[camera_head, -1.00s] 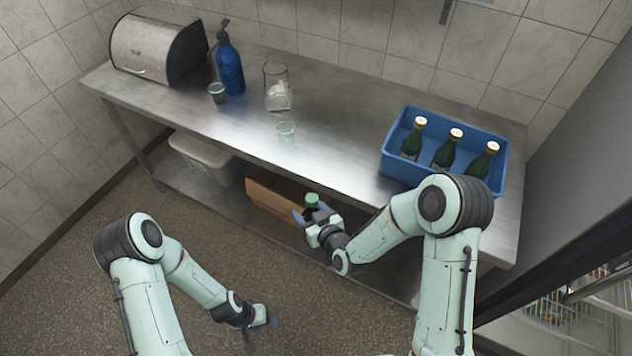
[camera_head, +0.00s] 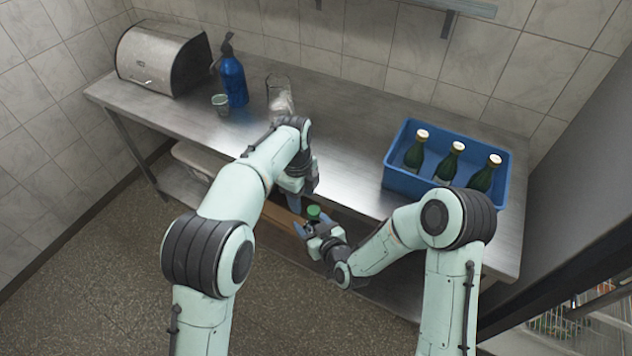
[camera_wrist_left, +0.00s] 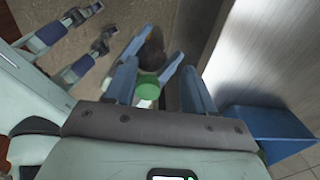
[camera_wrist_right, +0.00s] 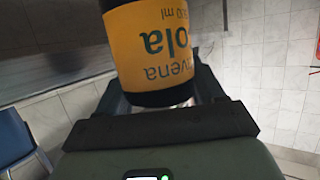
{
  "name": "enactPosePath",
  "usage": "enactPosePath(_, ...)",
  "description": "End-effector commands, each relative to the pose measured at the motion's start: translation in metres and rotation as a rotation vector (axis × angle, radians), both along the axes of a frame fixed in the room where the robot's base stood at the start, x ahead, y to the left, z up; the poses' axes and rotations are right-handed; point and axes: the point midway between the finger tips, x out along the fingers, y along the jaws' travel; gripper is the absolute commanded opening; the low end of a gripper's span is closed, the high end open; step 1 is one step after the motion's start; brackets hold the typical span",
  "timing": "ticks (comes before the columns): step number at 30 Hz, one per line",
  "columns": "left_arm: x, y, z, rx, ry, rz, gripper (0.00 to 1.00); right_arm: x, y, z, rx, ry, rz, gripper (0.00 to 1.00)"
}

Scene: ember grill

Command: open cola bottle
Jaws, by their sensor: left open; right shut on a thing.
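The cola bottle is in my right gripper (camera_head: 318,232), held in front of the table's front edge. Its green cap (camera_head: 314,212) points up in the head view. My left gripper (camera_head: 294,201) is open, just left of and above the cap. In the left wrist view the green cap (camera_wrist_left: 146,92) shows between the blue left fingers, close to the palm; whether they touch it cannot be told.
A blue crate (camera_head: 398,182) with several green bottles stands on the steel table (camera_head: 355,160) at right. A blue siphon bottle (camera_head: 232,80), a cup (camera_head: 221,104), a glass pitcher (camera_head: 280,97) and a metal bread box (camera_head: 155,60) stand at the back left. Bins sit on the shelf below.

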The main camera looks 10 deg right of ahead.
Motion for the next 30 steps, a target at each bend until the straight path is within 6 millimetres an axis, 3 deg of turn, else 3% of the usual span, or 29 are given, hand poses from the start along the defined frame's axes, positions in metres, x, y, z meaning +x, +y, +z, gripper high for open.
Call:
enactPosePath(1, -0.004, -0.010, 0.020, 0.008, -0.011, -0.081, 0.54, 0.001, 0.000, 0.001, 0.001, -0.004, 0.000, 0.00)
enactPosePath(6, -0.020, -0.026, 0.061, 0.034, -0.014, -0.283, 0.54, 0.001, 0.000, 0.001, 0.001, -0.004, 0.000, 0.00)
enactPosePath(11, -0.027, -0.032, 0.075, 0.045, -0.012, -0.363, 0.54, 0.001, 0.000, 0.001, 0.001, -0.004, 0.000, 0.00)
enactPosePath(14, -0.028, -0.032, 0.068, 0.047, -0.009, -0.375, 0.54, 0.001, 0.000, 0.001, 0.001, -0.004, -0.001, 0.00)
enactPosePath(24, -0.029, -0.032, 0.016, 0.046, -0.009, -0.371, 0.54, 0.001, 0.000, 0.001, 0.001, -0.004, -0.001, 0.00)
enactPosePath(30, -0.028, -0.032, 0.000, 0.045, -0.012, -0.370, 0.54, 0.001, 0.000, 0.001, 0.001, -0.004, -0.001, 0.00)
